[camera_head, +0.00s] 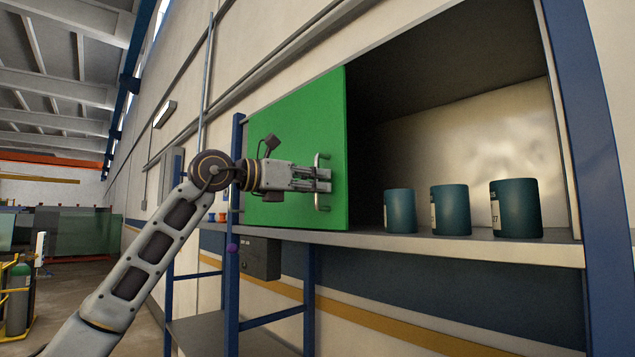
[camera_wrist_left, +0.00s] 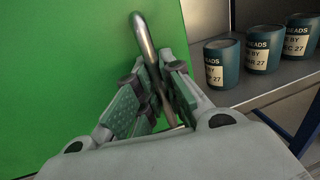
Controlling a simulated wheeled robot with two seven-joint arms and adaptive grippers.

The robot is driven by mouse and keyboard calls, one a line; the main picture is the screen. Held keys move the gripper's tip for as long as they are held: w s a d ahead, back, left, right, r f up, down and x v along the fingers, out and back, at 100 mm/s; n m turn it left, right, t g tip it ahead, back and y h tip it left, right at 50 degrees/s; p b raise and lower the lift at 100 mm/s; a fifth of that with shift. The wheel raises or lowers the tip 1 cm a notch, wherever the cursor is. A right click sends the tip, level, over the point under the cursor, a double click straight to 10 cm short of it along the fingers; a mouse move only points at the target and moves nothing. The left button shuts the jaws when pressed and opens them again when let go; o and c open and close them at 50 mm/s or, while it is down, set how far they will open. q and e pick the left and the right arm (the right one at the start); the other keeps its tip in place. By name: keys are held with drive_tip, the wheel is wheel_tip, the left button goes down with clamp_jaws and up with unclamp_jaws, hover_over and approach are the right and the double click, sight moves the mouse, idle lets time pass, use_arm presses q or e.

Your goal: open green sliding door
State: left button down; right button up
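The green sliding door (camera_head: 300,118) covers the left part of a shelf cabinet, and its right part stands open. A vertical metal handle (camera_head: 319,160) is near the door's right edge. My left gripper (camera_head: 326,180) is at the handle. In the left wrist view the handle (camera_wrist_left: 146,45) passes between the two fingers (camera_wrist_left: 163,95) of my left gripper, which are close around it. I cannot tell whether both fingers press on it. The door (camera_wrist_left: 70,60) fills the left of that view. My right gripper is not in view.
Three teal cans, the left (camera_head: 400,211), middle (camera_head: 450,210) and right (camera_head: 515,208), stand on the shelf (camera_head: 470,243) in the open part. Blue posts (camera_head: 590,150) frame the rack. A dark box (camera_head: 260,259) hangs below the door.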

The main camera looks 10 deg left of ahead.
use_arm(q)
drive_tip(key=c, duration=1.5)
unclamp_jaws()
drive_tip(key=shift+c, duration=0.2)
drive_tip(key=v, duration=1.2)
